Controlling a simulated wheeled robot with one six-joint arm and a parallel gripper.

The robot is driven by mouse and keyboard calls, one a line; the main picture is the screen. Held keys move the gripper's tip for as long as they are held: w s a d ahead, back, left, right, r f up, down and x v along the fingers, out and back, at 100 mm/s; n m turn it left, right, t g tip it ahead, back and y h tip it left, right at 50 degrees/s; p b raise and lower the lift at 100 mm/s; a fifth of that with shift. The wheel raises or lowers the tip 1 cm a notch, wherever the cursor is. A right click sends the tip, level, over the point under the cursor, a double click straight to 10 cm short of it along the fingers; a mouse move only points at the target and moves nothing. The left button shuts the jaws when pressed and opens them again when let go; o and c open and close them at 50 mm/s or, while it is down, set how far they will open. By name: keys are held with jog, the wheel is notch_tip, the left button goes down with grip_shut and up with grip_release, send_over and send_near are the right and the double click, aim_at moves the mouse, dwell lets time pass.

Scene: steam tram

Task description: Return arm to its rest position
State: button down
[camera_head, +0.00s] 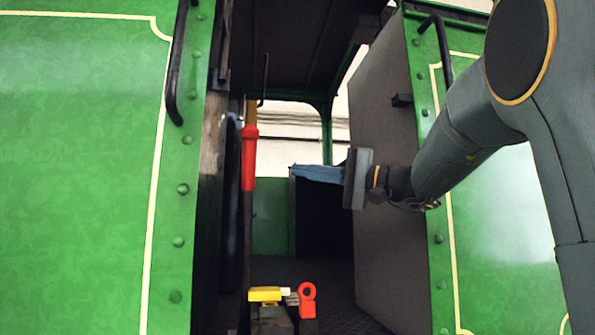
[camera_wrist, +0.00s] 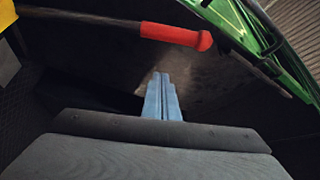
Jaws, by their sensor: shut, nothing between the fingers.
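My gripper (camera_head: 318,173) is in the cab doorway of the green tram in the head view, with its fingers pointing left. In the wrist view my gripper (camera_wrist: 162,82) shows two blue-grey fingers side by side, closed together with nothing between them. My arm reaches in from the right side of the head view and is stretched toward the doorway. A red lever handle (camera_head: 249,158) stands upright to the left of the fingertips, with a gap between them. The same red handle (camera_wrist: 176,34) shows beyond the fingertips in the wrist view, apart from them.
A yellow piece (camera_head: 265,294) and a red ring-topped piece (camera_head: 307,300) sit low in the doorway. Green panels with black handrails (camera_head: 177,62) flank the opening on both sides. A grey panel (camera_head: 392,180) stands behind my wrist at the right. Open space lies below the gripper.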

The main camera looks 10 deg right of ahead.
dwell(0.4)
jog(key=s+a+f+g+h, duration=0.25)
jog(key=a+f, duration=0.25)
jog(key=f, duration=0.4)
jog(key=s+a+f+g+h, duration=0.25)
jog(key=s+a+f, duration=0.2)
jog(key=f, duration=0.55)
jog(key=s+a+f+g+h, duration=0.1)
jog(key=s+a+f+g, duration=0.3)
jog(key=f, duration=0.5)
jog(key=s+a+f+n+g+h, duration=0.15)
jog(key=s+f+h, duration=0.35)
jog(key=s+f, duration=0.65)
jog(key=s+d+f+n+h, duration=0.5)
jog(key=s+f, duration=0.3)
jog(key=f, duration=0.5)
jog(key=d+r+m+h+p, duration=0.1)
jog(key=d+r+m+p, duration=0.2)
jog(key=d+r+p, duration=0.8)
jog(key=g+p, duration=0.1)
jog(key=p, duration=0.8)
jog(key=shift+d+r+m, duration=0.15)
jog(key=shift+r+m, duration=0.1)
jog(key=shift+m, duration=0.1)
jog(key=shift+s, duration=0.1)
